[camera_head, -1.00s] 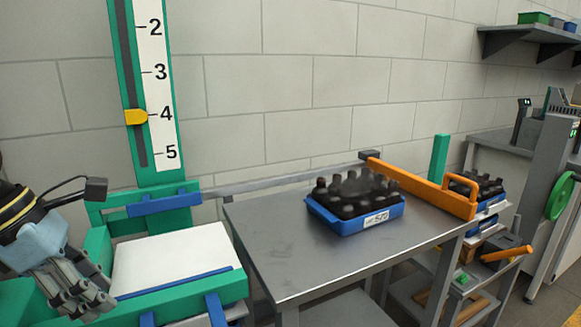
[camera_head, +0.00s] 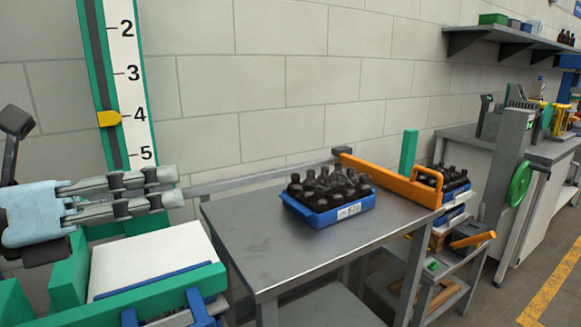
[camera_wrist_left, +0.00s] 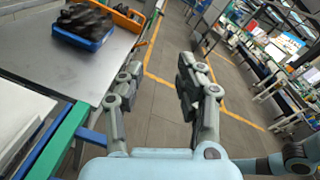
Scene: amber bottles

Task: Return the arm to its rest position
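My left gripper (camera_head: 172,188) points to the right at the left side of the head view, above the green frame with the white panel. In the left wrist view its two fingers (camera_wrist_left: 162,80) stand apart, with only floor visible between them. It is open and empty. A blue crate (camera_head: 326,214) of dark amber bottles (camera_head: 328,186) stands on the metal table, well to the right of the gripper and apart from it. The crate also shows in the left wrist view (camera_wrist_left: 88,40), at the upper left. My right gripper is not visible.
The metal table (camera_head: 265,250) has bare room left of the crate. An orange bar (camera_head: 392,182) runs along its right side. A green frame with a white panel (camera_head: 150,262) lies below my left gripper. A numbered scale (camera_head: 128,90) stands behind it against the wall.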

